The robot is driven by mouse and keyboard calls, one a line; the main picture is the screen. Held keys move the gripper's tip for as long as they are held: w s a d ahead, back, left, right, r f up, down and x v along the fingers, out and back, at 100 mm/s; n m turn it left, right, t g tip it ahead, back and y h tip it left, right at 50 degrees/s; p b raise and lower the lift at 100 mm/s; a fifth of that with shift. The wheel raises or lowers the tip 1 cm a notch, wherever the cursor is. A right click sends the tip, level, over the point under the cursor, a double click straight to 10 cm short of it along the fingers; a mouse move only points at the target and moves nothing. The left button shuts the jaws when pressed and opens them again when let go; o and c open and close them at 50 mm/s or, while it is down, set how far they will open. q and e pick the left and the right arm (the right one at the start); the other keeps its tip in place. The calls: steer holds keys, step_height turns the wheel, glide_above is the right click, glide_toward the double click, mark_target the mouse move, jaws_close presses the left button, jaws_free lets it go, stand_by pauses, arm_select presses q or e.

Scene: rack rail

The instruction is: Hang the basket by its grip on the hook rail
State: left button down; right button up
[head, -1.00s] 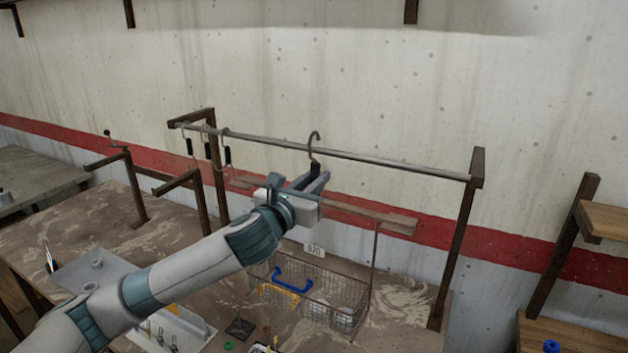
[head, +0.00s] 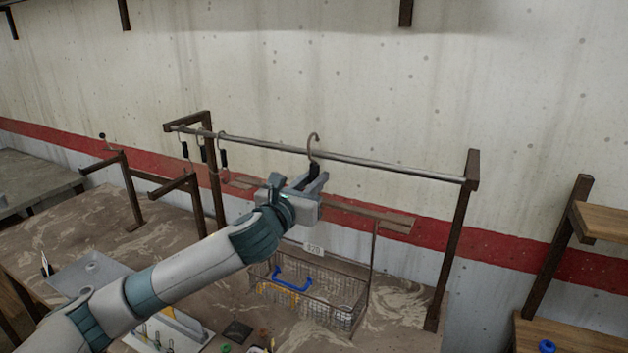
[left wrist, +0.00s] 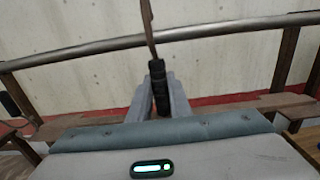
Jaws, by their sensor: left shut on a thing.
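The wire basket (head: 345,312) has a white label, with a blue-handled item and a yellow item inside. A rod rises from its right side to a brown crossbar (head: 395,221). Above the crossbar's middle is a black grip with a metal hook (head: 311,146). My left gripper (head: 311,181) is shut on the black grip (left wrist: 158,88), which is upright between the fingers. The hook's curve shows above the rail (head: 400,171). In the left wrist view its stem crosses in front of the rail (left wrist: 220,32). I cannot tell whether the hook touches it. My right gripper is out of view.
Several small hooks with black grips (head: 223,158) hang at the rail's left end. Brown posts (head: 451,255) carry the rail. The rail right of the hook is clear.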

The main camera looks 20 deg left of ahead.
arm_select(q)
steer(key=shift+f+b, duration=0.5)
steer(key=shift+f, duration=0.8)
stand_by(0.6)
